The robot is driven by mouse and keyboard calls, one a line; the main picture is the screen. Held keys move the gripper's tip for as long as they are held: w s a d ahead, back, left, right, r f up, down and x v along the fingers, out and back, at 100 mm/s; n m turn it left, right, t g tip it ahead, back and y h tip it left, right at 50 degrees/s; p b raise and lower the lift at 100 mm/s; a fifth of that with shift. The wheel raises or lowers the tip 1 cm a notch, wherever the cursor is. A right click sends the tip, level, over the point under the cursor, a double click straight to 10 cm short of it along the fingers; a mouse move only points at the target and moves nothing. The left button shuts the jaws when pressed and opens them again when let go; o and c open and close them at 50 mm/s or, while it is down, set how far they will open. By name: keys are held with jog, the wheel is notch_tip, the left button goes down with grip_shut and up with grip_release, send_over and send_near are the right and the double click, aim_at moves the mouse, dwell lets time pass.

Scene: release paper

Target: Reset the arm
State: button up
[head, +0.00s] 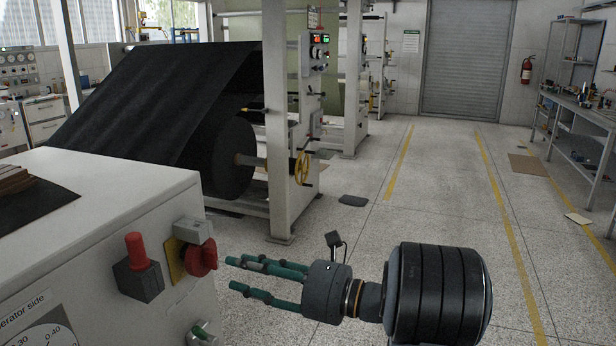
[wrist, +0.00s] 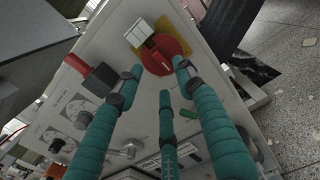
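My gripper (head: 232,273) has several teal fingers with dark joints and points left at the side of a white machine cabinet (head: 120,180). The fingers are spread and nothing shows between them; in the wrist view they also stand apart (wrist: 158,85). A red rotary knob (head: 203,261) on a yellow plate is just beyond the fingertips, with a small gap in the head view. In the wrist view the knob (wrist: 167,54) sits near the upper fingertips; contact is hard to tell there. A grey block sits above the knob. My dark wrist is at the lower right.
A red-capped grey box (head: 139,266) juts from the cabinet left of the knob. A gauge (head: 48,338) is below. A large black roll (head: 222,160) on a white frame stands behind. The floor (head: 430,195) to the right is mostly clear; a workbench (head: 585,115) lines the right wall.

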aim_at(215, 263)
jog(key=x, duration=0.6)
jog(key=shift+a, duration=0.25)
jog(key=shift+w, duration=0.1)
jog(key=shift+m, duration=0.3)
jog(key=shift+d, duration=0.1)
